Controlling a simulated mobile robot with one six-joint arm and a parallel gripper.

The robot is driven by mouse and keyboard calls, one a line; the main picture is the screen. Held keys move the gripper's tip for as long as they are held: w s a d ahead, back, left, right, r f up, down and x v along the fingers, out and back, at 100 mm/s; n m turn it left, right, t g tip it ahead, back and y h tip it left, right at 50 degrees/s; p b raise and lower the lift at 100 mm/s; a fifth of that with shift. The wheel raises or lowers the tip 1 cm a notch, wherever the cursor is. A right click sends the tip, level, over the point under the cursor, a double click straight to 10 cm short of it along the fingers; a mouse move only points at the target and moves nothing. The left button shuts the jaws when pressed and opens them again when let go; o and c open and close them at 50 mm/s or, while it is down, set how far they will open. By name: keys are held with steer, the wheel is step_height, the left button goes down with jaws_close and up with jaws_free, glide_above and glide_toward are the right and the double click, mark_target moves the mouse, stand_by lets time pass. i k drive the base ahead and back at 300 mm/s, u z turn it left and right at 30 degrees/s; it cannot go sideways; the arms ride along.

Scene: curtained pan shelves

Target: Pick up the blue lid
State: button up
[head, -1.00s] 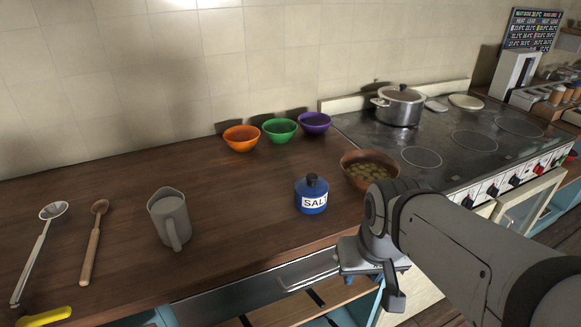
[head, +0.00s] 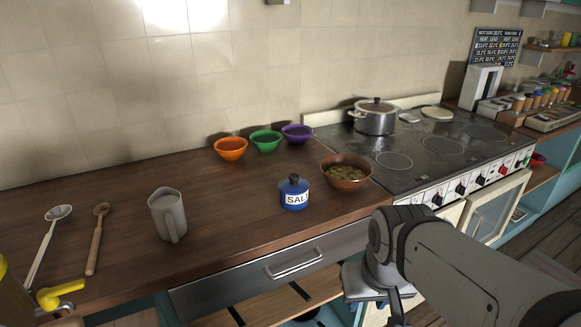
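A small blue salt jar (head: 295,200) with a white "SALT" label stands upright on the wooden counter near its front edge. Its blue lid (head: 285,185) with a dark knob is seated on top. My gripper (head: 388,303) is at the lower right, in front of and below the counter edge, to the right of the jar and apart from it. It is partly hidden by my arm and cut by the picture's bottom edge. I cannot tell whether its fingers are open or shut.
A brown bowl of food (head: 346,174) stands right of the jar. Orange (head: 230,150), green (head: 265,142) and purple (head: 297,135) bowls sit behind. A grey jug (head: 168,216) is to the left. A drawer handle (head: 294,264) projects below the counter. A pot (head: 375,120) is on the stove.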

mark_target(293, 184)
steer(key=i, duration=0.9)
steer(key=u, duration=0.05)
